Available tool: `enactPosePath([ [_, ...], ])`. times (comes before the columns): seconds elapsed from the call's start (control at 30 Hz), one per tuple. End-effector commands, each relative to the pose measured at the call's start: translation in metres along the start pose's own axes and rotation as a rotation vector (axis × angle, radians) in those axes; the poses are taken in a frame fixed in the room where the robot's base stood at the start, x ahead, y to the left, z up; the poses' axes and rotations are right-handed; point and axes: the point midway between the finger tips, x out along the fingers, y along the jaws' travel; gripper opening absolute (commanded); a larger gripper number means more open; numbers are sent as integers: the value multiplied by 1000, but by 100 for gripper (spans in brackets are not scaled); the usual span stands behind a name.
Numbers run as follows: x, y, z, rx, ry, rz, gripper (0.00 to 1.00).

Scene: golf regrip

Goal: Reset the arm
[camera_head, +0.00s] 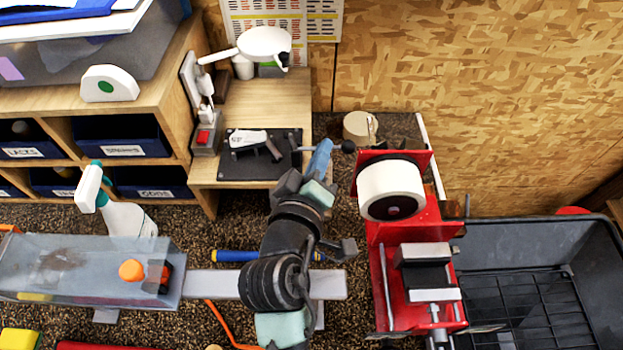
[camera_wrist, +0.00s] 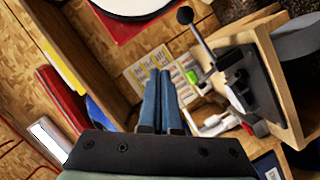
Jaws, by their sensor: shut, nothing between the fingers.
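My gripper (camera_wrist: 162,98) shows in the wrist view with its two blue fingers pressed together and nothing between them. In the head view my gripper (camera_head: 321,158) shows as a blue tip at the end of my dark, jointed arm, which rises through the middle of the picture. The fingertips are near the right edge of the small wooden shelf and left of the red machine, above the bench. They appear apart from the things around them.
A red vise stand (camera_head: 400,315) with a white tape roll (camera_head: 391,190) stands right of my arm. A grey bin (camera_head: 535,262) is further right. A spray bottle (camera_head: 127,220) and wooden cubbies (camera_head: 160,110) are left. A black lever knob (camera_head: 348,146) is close to the fingers.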

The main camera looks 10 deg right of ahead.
Motion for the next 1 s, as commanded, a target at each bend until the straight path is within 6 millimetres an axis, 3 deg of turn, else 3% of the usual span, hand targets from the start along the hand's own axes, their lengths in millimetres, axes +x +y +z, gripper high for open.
enactPosePath([
  [0.3,-50,4,2,0,2,1,0],
  [0.5,-64,7,2,1,0,0,0],
  [0.7,-65,9,-1,9,6,2,0],
  [0.77,-63,14,-12,52,37,8,0],
  [0.87,-59,33,-48,185,139,23,0],
  [1.0,-67,88,-122,453,384,49,0],
])
